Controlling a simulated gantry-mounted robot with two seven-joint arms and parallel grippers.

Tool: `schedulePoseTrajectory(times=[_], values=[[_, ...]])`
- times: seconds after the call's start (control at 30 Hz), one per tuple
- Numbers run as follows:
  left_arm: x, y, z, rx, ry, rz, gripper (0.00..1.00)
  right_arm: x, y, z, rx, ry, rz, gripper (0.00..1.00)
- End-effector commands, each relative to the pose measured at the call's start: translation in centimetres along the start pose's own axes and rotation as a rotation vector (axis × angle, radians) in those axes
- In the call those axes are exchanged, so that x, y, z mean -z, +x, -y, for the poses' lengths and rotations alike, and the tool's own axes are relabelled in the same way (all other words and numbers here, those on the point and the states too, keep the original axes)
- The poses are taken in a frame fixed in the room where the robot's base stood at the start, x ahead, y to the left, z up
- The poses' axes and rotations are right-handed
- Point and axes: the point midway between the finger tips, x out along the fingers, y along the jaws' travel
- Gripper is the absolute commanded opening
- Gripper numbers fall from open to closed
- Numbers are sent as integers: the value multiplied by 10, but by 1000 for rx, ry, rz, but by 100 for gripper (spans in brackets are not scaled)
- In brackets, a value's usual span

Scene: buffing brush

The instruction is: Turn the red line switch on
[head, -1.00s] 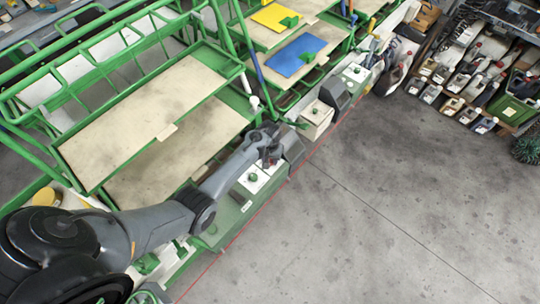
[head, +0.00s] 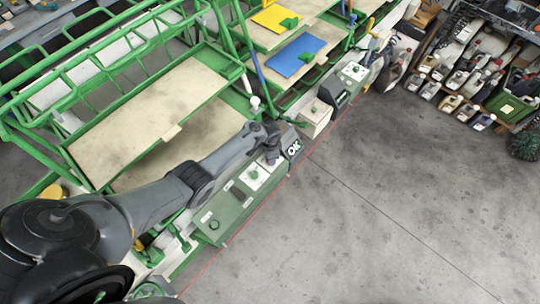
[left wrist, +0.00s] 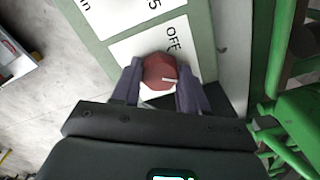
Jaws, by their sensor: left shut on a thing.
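The red line switch (left wrist: 160,73) is a red knob with a white pointer mark, on a white label plate with "OFF" printed beside it. The pointer mark points to the right in the left wrist view. My left gripper (left wrist: 158,84) has its two fingers on either side of the knob and is shut on it. In the head view my left gripper (head: 272,153) is at the green-grey control panel (head: 226,209), beyond the green button, and it hides the knob. My right gripper is not in view.
A green button (head: 254,174) is on a white plate nearby. Green racks with beige shelves (head: 150,115) line the left. The grey floor (head: 400,190) at right is clear.

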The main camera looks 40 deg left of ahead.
Motion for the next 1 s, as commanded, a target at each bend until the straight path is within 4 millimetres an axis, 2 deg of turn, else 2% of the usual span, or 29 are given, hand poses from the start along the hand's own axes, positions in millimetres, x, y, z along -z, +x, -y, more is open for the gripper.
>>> schedulePoseTrajectory(times=[0.4,0.97,1.0], values=[[0,0,0,1,210,-1,13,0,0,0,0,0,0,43],[1,0,0,0,245,-1,13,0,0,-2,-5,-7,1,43],[1,0,0,0,245,-1,45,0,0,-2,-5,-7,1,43]])
